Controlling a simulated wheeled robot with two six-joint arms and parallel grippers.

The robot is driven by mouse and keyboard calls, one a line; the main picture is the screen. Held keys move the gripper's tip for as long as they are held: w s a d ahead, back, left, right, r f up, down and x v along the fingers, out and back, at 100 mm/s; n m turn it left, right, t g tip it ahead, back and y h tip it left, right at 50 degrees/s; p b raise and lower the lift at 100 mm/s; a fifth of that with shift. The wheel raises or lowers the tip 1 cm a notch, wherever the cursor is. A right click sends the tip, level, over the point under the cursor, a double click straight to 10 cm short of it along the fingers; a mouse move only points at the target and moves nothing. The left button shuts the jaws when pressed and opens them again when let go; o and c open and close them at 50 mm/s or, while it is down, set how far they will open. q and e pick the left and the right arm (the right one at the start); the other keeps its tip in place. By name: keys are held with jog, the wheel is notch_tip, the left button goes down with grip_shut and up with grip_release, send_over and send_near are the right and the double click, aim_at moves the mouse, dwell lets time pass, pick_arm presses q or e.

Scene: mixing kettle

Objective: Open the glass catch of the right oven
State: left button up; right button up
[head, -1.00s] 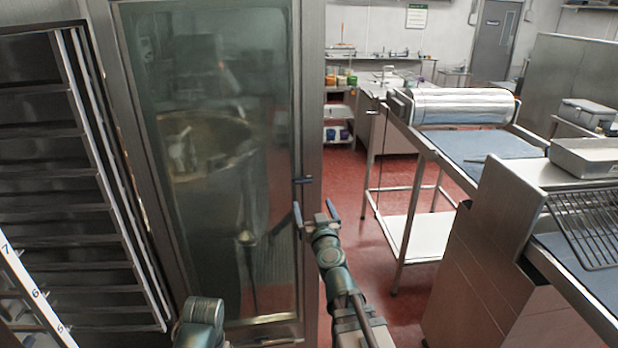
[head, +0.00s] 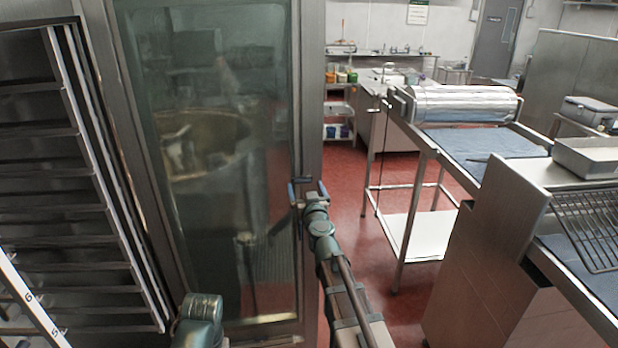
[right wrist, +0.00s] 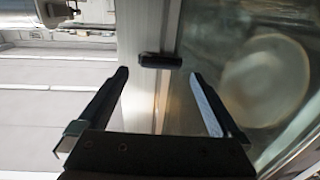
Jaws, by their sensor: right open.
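The right oven's tall glass door (head: 215,160) stands shut in front of me in a metal frame. Its catch (right wrist: 160,60) is a short dark bar on the door's right frame; in the head view it is largely hidden behind my fingertips. My right gripper (head: 306,189) is open and empty, close in front of the catch. In the right wrist view (right wrist: 159,77) its two fingers point at the catch, which lies between and slightly beyond the tips. I cannot tell whether they touch it. My left gripper is out of view; only a link of mine shows at the bottom.
A dark slotted rack (head: 60,180) stands left of the door. To the right are a worktable with a metal roller (head: 465,103) and a steel counter with a wire rack (head: 590,225). Red floor (head: 345,180) is free between the door and the worktable.

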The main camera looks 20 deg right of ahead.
aim_at(303, 178)
jog(key=shift+w+d, duration=0.15)
jog(key=shift+w, duration=1)
jog(key=shift+d+f, duration=0.1)
jog(key=shift+d, duration=0.05)
jog(key=shift+w, duration=0.45)
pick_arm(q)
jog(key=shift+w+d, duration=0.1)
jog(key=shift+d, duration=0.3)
